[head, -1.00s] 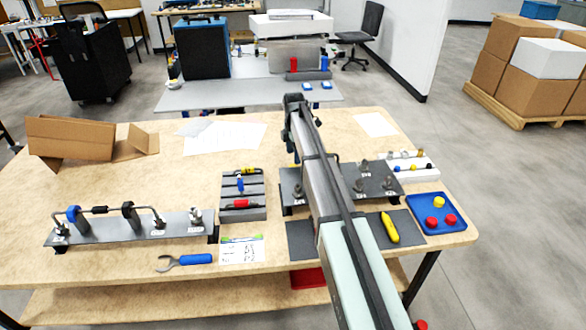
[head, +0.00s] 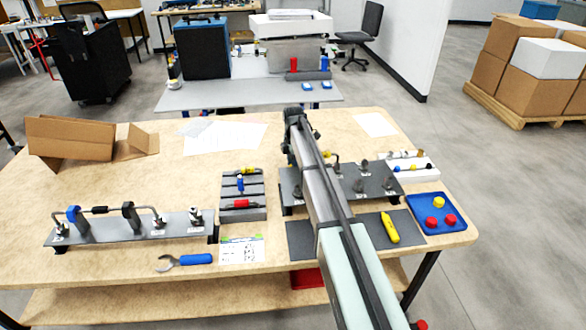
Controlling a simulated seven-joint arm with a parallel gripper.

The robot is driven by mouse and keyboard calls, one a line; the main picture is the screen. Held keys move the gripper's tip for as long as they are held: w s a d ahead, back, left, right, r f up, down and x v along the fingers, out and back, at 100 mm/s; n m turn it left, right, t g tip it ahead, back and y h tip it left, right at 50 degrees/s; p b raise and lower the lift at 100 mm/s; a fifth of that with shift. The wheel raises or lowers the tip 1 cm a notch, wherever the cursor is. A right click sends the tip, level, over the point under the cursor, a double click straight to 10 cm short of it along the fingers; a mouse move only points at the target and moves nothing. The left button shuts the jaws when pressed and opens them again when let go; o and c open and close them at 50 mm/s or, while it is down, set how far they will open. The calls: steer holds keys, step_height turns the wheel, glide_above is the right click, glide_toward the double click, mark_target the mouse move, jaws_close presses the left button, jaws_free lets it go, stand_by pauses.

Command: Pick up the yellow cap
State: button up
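The yellow cap (head: 439,202) sits in the blue tray (head: 458,225) at the right front of the table. Two red caps (head: 431,222) (head: 450,219) lie in the same tray, just in front of it. My arm reaches from the bottom of the head view to the middle of the table. My gripper (head: 290,158) is at its far end, well to the left of the yellow cap and farther back. The gripper is small, dark and partly hidden by the arm, so its fingers do not show clearly.
A dark plate with fittings (head: 375,182) stands under and beside my arm. A yellow-handled tool (head: 389,227) lies on a dark mat (head: 408,228) left of the tray. A white rack (head: 425,175) stands behind the tray. A grey holder (head: 256,214) is left of my arm.

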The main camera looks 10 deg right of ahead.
steer(key=c, duration=0.6)
